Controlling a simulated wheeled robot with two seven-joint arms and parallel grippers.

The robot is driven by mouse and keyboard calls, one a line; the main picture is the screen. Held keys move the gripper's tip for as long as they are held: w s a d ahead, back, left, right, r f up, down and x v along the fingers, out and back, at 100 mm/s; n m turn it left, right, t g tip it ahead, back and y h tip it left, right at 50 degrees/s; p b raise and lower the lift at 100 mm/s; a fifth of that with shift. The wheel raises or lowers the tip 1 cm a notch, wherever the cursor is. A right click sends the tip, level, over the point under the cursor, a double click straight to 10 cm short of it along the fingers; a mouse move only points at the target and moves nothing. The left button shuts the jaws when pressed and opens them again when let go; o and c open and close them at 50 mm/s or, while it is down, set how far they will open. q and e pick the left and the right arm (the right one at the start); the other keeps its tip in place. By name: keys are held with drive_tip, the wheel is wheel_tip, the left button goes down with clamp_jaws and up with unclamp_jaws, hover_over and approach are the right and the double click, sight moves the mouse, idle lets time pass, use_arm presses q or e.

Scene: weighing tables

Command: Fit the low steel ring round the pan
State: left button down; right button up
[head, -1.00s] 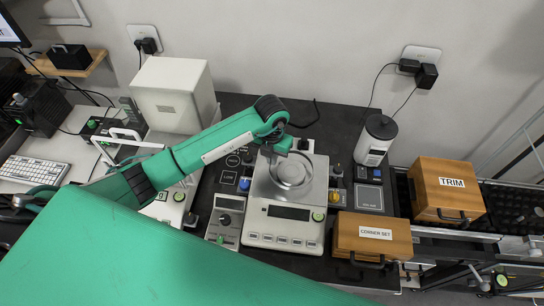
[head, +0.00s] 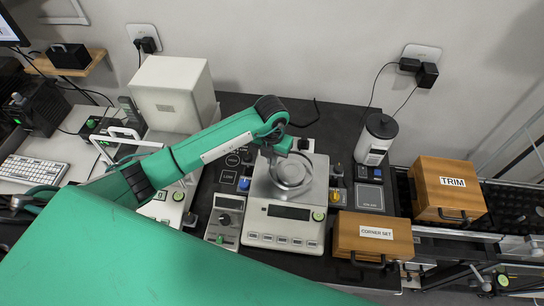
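The low steel ring (head: 306,183) shows over the round pan (head: 288,173) on top of the white balance (head: 284,221). I cannot tell whether it sits fully down around the pan or is a little raised or tilted. My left gripper (head: 275,158) points down at the ring's far left rim, very close to it or touching it. Its fingertips are small and partly hidden by the wrist, so their opening is unclear. My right gripper is not in view.
A control box (head: 226,221) stands left of the balance. A white canister (head: 375,140) stands at the right rear. Wooden boxes marked CORNER SET (head: 372,247) and TRIM (head: 448,203) stand to the right. Dark mat behind the balance is mostly clear.

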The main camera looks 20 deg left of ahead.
use_arm(q)
drive_tip(key=shift+f+b, duration=0.7)
drive_tip(key=shift+f, duration=0.3)
drive_tip(key=c, duration=1.6)
unclamp_jaws()
drive_tip(key=shift+o, duration=0.2)
drive_tip(key=shift+r, duration=0.1)
wheel_tip(320, 180, up, 14)
drive_tip(key=p, duration=0.8)
drive_tip(key=shift+a, duration=0.15)
drive_tip(key=shift+f, duration=0.2)
